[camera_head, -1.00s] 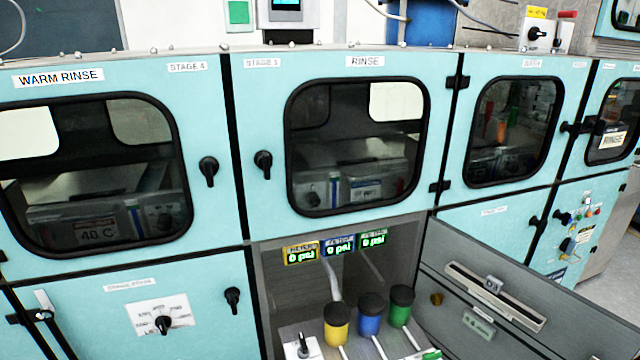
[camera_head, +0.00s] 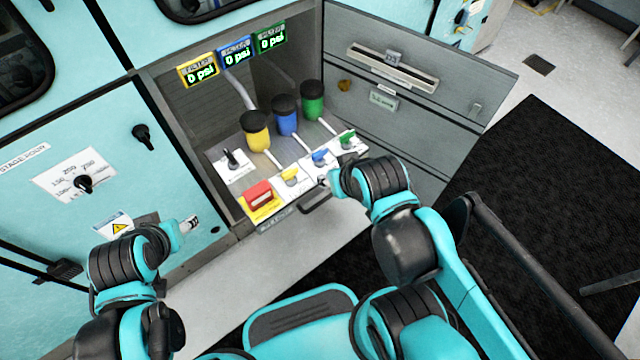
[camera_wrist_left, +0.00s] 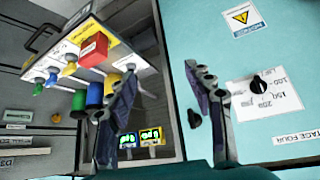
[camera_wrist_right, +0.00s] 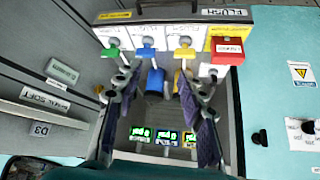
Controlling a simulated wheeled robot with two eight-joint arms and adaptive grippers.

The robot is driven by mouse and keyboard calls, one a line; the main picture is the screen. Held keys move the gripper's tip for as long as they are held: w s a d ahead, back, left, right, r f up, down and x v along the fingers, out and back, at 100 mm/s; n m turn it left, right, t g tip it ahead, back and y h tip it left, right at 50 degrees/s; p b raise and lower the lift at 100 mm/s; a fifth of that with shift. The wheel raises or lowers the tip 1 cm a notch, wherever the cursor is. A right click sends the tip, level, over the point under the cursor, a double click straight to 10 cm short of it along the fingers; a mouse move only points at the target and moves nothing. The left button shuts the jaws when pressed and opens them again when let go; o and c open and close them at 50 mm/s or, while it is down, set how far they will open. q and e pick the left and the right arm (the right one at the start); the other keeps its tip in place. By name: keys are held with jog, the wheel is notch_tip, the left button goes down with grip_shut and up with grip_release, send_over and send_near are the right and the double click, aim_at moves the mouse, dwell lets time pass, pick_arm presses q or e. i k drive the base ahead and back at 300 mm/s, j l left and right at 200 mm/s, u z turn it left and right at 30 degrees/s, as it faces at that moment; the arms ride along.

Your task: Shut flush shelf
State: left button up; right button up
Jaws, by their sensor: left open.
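The flush shelf (camera_head: 268,222) is pulled out of its open bay in the teal cabinet. It carries a red block on yellow, and yellow, blue and green valves. Its black handle (camera_head: 316,203) is on the front face; the handle also shows at the top of the right wrist view (camera_wrist_right: 168,12), beside the FLUSH label. My right gripper (camera_head: 326,183) is at the shelf's front edge near the valves; its fingers are apart in the right wrist view (camera_wrist_right: 157,78), with nothing seen gripped. My left gripper (camera_head: 190,235) is open and empty, left of the shelf before the cabinet.
Yellow, blue (camera_head: 286,122) and green bottles stand in the bay below three 0 psi displays. A grey door panel (camera_head: 400,95) is swung open right of the shelf. A dial panel (camera_head: 75,180) is on the left. Floor and a black mat (camera_head: 550,180) lie right.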

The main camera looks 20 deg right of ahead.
aim_at(265, 147)
jog(key=j+z, duration=0.1)
jog(key=z, duration=0.35)
jog(key=i+j+z, duration=0.1)
jog(key=z, duration=0.3)
jog(key=j+z, duration=0.2)
jog(key=z, duration=0.25)
jog(key=j+z, duration=0.1)
jog(key=z, duration=0.35)
